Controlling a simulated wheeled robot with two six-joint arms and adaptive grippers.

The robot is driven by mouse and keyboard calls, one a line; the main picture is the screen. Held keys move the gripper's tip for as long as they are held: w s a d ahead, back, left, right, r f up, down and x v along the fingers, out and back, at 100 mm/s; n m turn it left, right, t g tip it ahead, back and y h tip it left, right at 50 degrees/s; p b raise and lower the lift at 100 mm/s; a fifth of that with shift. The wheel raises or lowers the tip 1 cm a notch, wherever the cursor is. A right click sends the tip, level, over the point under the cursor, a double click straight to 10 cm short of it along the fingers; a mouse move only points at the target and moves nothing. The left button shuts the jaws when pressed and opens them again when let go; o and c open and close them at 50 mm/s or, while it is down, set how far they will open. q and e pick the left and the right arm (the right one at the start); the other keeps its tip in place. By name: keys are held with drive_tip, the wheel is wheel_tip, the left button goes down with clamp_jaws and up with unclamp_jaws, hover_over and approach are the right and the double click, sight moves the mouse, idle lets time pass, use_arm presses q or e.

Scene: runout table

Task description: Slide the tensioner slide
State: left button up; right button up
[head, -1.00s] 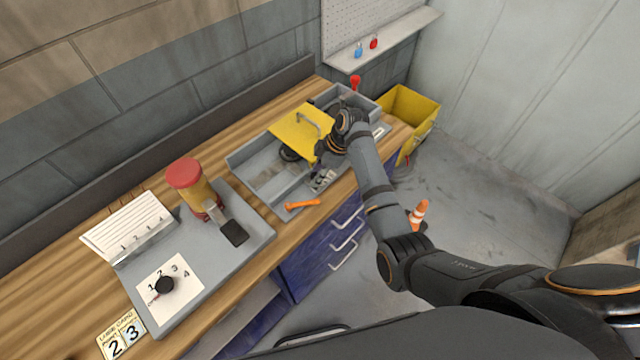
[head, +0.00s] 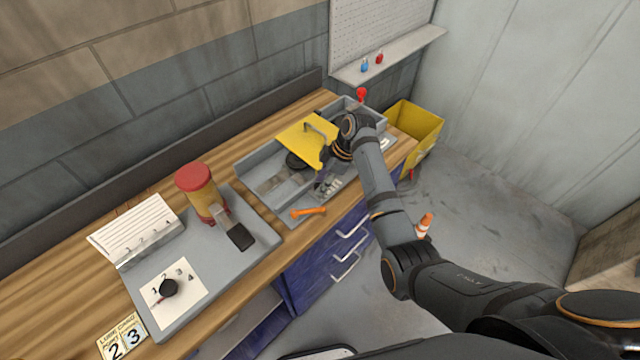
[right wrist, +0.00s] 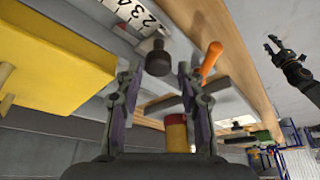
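The tensioner slide seems to be the dark round knob (right wrist: 158,57) beside a white strip with numbers (right wrist: 140,14) in the right wrist view. My right gripper (right wrist: 158,82) is open, with one finger on each side of the knob in the picture. I cannot tell whether either finger touches it. In the head view my right gripper (head: 322,180) is low over the front edge of the grey tray (head: 245,172), and hides the knob. A dark claw that looks like my left gripper (right wrist: 272,43) hangs apart at the right of the wrist view, its fingers spread.
An orange handle (head: 308,211) lies just left of my right gripper. A yellow lid (head: 303,135) stands raised over the tray. A red-capped yellow canister (head: 198,190) and a black dial (head: 168,287) are on the left panel. A yellow bin (head: 415,125) stands beyond the table's end.

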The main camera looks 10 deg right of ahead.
drive_tip(key=v, duration=1)
drive_tip(key=shift+r, duration=0.25)
drive_tip(key=shift+d, duration=0.1)
